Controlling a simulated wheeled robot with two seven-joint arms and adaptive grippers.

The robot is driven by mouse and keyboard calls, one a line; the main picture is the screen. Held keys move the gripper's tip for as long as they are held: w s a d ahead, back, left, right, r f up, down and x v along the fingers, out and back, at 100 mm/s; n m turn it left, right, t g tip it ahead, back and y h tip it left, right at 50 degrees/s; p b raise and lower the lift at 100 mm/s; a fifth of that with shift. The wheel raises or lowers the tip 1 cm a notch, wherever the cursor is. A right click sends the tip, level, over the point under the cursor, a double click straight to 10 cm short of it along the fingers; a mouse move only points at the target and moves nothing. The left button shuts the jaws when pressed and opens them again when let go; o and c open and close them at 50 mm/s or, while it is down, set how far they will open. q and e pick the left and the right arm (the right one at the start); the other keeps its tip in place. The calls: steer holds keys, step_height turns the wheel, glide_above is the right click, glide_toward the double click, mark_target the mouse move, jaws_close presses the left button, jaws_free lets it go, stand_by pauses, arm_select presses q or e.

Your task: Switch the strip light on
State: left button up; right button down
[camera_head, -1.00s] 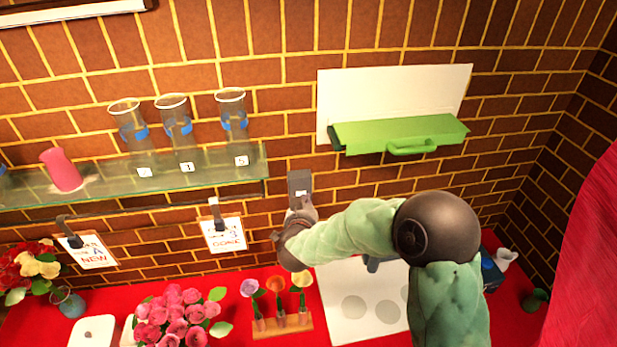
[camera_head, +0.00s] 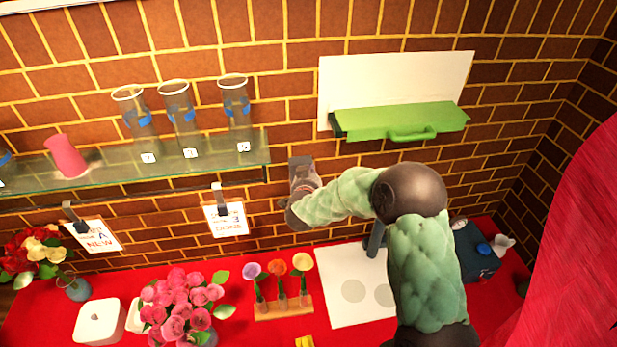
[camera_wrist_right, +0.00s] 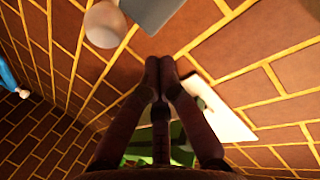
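A small grey switch box (camera_head: 300,161) is on the brick wall, right of the glass shelf. My right gripper (camera_head: 303,178) is at its lower part and hides some of it; I cannot tell whether they touch. In the right wrist view the two fingertips (camera_wrist_right: 159,64) are together with nothing between them, and a grey plate (camera_wrist_right: 152,10) shows just beyond them. The strip light shows only as a sliver of pale bar (camera_head: 14,3) at the top left edge; I cannot tell whether it is lit. My left gripper is not in view.
A glass shelf (camera_head: 120,176) with glass vases and a pink vase (camera_head: 66,156) is to the left. A green hinged flap (camera_head: 400,123) sticks out from a white panel (camera_head: 395,83) to the right. Below, the red table (camera_head: 235,325) holds flowers and a white board (camera_head: 345,285).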

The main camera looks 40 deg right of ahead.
steer(key=shift+a+f+p, duration=0.3)
steer(key=shift+f, duration=0.3)
steer(key=shift+a+f+p, duration=0.25)
steer(key=shift+f, duration=0.35)
steer(key=shift+a+f, duration=0.15)
steer(key=shift+f, duration=0.1)
steer(key=shift+s, duration=0.1)
steer(key=s+a+f+m+t+h+b, duration=0.1)
steer(key=s+a+f+t+h+b, duration=0.3)
steer(key=b, duration=1.9)
steer(key=s+a+f, duration=0.2)
steer(key=s+f, duration=0.1)
steer(key=shift+s+a+f+m+b, duration=0.2)
steer(key=shift+s+a+m+b, duration=0.05)
steer(key=shift+m+b, duration=0.15)
